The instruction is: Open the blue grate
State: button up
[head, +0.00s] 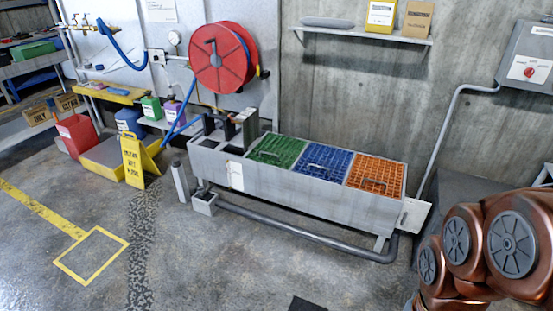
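The blue grate (322,164) lies flat and closed in the top of a long grey metal trough (290,190). It is the middle of three coloured grates. A small light handle shows near its front left part. The green grate (278,151) is to its left and the orange grate (377,174) to its right, both lying flat. My copper-coloured arm shows at the lower right, well apart from the trough.
A pipe (290,236) runs low along the trough's front. A small grey box (204,203) and a yellow floor sign (137,162) stand to the left. A shelf (365,33) hangs on the wall above. The floor in front is mostly clear, with a dark patch (307,304) at the bottom.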

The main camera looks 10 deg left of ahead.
aim_at(320, 152)
jog(key=u, duration=0.8)
jog(key=i, duration=1)
jog(key=u, duration=0.55)
jog(key=i, duration=1.5)
jog(key=z, duration=0.9)
jog(key=i, duration=0.65)
jog(key=z, duration=0.4)
